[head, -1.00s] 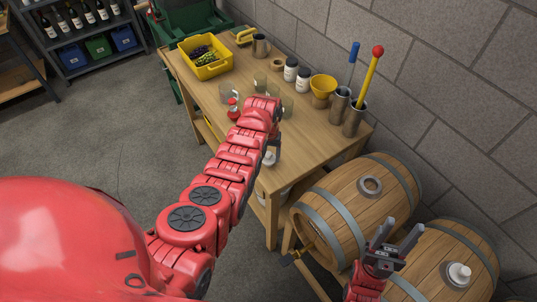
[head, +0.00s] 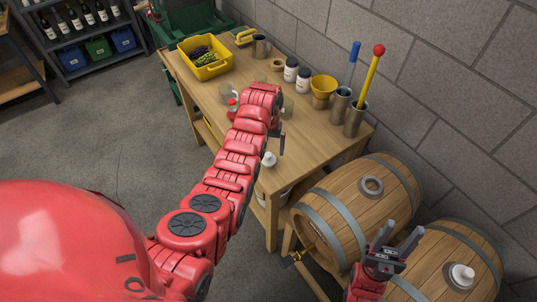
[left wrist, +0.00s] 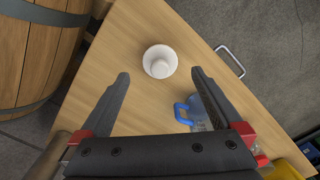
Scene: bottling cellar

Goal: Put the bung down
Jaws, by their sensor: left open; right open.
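The white bung (head: 268,160) stands on the wooden table (head: 308,147) near its front corner. It also shows from above in the left wrist view (left wrist: 160,62), just beyond and between my left fingertips. My left gripper (left wrist: 160,76) is open and empty, with a finger to either side of the bung in that view and no visible contact. In the head view my left gripper (head: 281,143) is partly hidden by its own wrist, close to the bung. My right gripper (head: 393,238) is open and empty, in front of the barrels.
The near barrel (head: 335,212) has an open ringed hole (head: 371,186). The other barrel (head: 432,262) has a white bung (head: 461,276) on top. A blue-handled clear vessel (left wrist: 187,112) is near my left gripper. A yellow crate (head: 206,70) and yellow funnel (head: 323,88) stand farther back.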

